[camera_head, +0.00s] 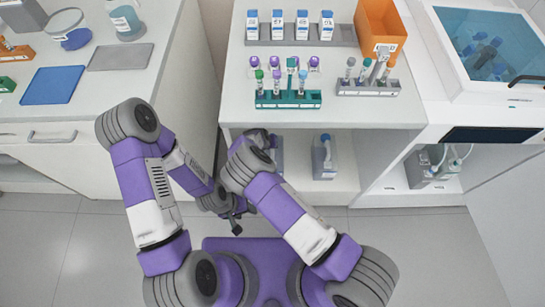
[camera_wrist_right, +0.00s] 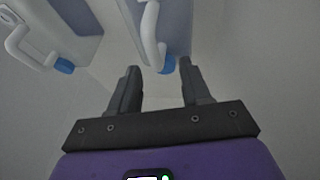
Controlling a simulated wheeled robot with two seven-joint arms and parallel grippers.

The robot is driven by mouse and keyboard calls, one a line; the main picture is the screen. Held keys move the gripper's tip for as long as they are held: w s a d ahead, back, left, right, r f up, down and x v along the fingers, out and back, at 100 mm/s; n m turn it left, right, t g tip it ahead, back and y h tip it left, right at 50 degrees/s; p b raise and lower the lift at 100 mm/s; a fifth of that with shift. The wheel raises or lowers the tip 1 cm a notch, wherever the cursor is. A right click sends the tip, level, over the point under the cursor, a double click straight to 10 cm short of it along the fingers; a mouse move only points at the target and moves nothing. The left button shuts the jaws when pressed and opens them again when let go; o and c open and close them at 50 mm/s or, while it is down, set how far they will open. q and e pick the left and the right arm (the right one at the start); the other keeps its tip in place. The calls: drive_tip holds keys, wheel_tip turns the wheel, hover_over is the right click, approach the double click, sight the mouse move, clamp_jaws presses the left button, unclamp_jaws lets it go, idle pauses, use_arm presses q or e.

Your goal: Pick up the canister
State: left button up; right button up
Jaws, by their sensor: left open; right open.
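In the head view, a pale grey canister (camera_head: 324,158) with a blue cap stands on the lower shelf under the middle bench. A second canister (camera_head: 279,156) is mostly hidden behind my right arm. In the right wrist view, one canister (camera_wrist_right: 175,22) with a white handle and blue cap lies just ahead, its cap near the gap between my fingers. Another canister (camera_wrist_right: 75,20) is at upper left. My right gripper (camera_wrist_right: 160,85) is open and empty; the head view hides it. My left gripper (camera_head: 237,220) hangs low in front of the bench, away from the canisters.
The bench top (camera_head: 340,112) overhangs the lower shelf. It carries a teal tube rack (camera_head: 288,101), a grey tube rack (camera_head: 368,89), white-and-blue bottles and an orange bin (camera_head: 379,28). A bath machine (camera_head: 490,45) stands right. The floor (camera_head: 440,250) at right is clear.

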drive_tip(key=x, duration=0.1)
drive_tip(key=b+x, duration=0.1)
drive_tip(key=x, duration=0.1)
drive_tip(key=b+x, duration=0.1)
drive_tip(key=x, duration=0.1)
drive_tip(key=shift+s+d+f, duration=0.1)
drive_tip(key=shift+s+d, duration=0.1)
drive_tip(key=shift+d, duration=0.2)
drive_tip(key=shift+w+d+f+b, duration=0.1)
drive_tip(key=shift+w+f+b, duration=0.2)
drive_tip(key=shift+f, duration=0.1)
drive_tip(key=shift+r, duration=0.1)
clamp_jaws()
idle(0.4)
drive_tip(key=shift+w+r, duration=0.15)
